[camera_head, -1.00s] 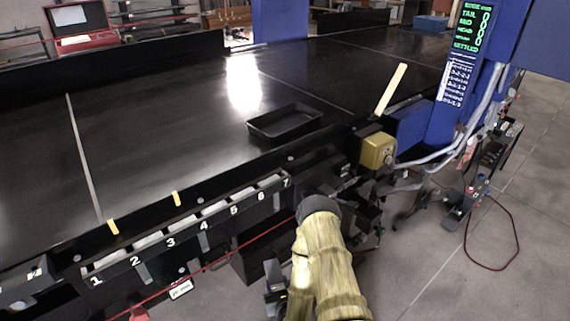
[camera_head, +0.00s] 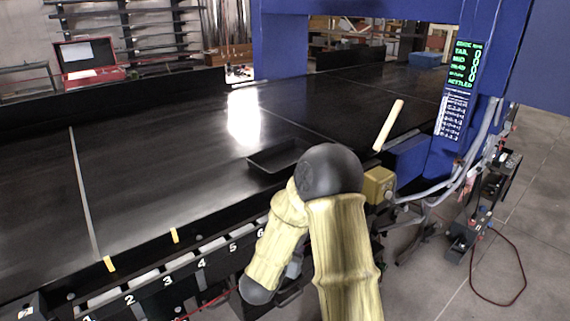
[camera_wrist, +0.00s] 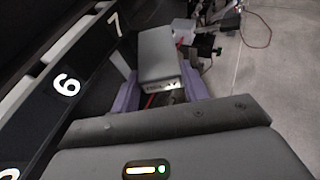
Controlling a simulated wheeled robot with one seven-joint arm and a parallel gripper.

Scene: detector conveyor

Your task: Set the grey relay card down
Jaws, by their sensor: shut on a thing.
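The grey relay card (camera_wrist: 158,52) is a flat grey block in the upper middle of the wrist view. My gripper (camera_wrist: 160,92) has purple fingers on either side of its near end and is shut on it. The card points away from the wrist, beside the numbered rack (camera_wrist: 92,52) with labels 6 and 7 on the left. I cannot tell whether the card touches anything beneath it. In the head view my arm covers this area, and the card and fingers are not clearly seen there.
The dark conveyor (camera_head: 160,150) carries an empty black tray (camera_head: 262,164) near its front edge. The numbered rack runs along that edge in the head view (camera_head: 150,280). A yellow box (camera_head: 379,186) and blue post (camera_head: 455,120) stand right.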

